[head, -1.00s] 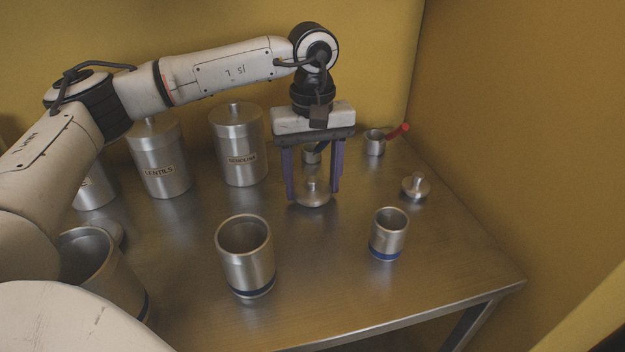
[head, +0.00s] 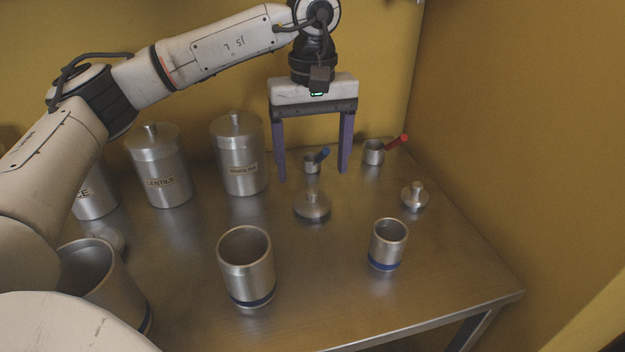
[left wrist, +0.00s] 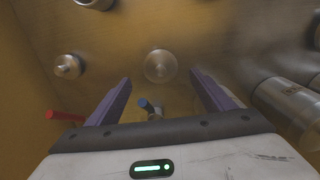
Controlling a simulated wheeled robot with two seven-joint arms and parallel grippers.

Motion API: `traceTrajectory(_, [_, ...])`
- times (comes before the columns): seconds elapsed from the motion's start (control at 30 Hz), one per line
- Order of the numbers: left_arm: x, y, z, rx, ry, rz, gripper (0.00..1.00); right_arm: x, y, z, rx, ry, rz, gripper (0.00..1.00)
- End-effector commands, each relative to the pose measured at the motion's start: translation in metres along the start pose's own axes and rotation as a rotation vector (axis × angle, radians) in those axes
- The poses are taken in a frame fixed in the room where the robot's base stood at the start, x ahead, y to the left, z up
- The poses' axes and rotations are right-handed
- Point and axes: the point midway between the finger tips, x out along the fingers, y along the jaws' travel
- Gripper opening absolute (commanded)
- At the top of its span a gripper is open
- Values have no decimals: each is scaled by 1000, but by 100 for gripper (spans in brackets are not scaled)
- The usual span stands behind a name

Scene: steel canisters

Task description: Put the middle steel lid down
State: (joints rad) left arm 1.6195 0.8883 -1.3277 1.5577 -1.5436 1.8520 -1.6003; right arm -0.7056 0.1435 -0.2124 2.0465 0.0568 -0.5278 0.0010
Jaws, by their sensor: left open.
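The middle steel lid (head: 312,206) lies on the steel table, knob up, in the head view. It also shows in the left wrist view (left wrist: 160,66), beyond the fingertips. My left gripper (head: 312,174) is open and empty above and behind the lid, its purple fingers wide apart and clear of it. The medium open canister (head: 246,262) with a blue band stands in front of the lid, uncovered. My right gripper is not in view.
A small open canister (head: 387,244) and a small lid (head: 414,197) are at the right. Cups with a blue handle (head: 312,163) and a red handle (head: 374,152) stand behind. Lidded canisters (head: 239,155) line the back left. A large open canister (head: 100,284) stands front left.

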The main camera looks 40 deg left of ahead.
Motion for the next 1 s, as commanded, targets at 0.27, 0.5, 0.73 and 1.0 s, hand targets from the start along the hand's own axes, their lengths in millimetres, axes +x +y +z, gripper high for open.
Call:
traceTrajectory(0.27, [-46, 0, 0, 0, 0, 1, 75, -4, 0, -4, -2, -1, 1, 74])
traceTrajectory(0.5, [-53, 0, 0, 0, -1, -1, 75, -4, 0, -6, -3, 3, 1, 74])
traceTrajectory(0.73, [-53, 0, 0, 0, -1, -1, 75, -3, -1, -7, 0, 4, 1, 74])
traceTrajectory(1.0, [-59, 0, 0, 0, 0, 0, 75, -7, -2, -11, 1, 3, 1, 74])
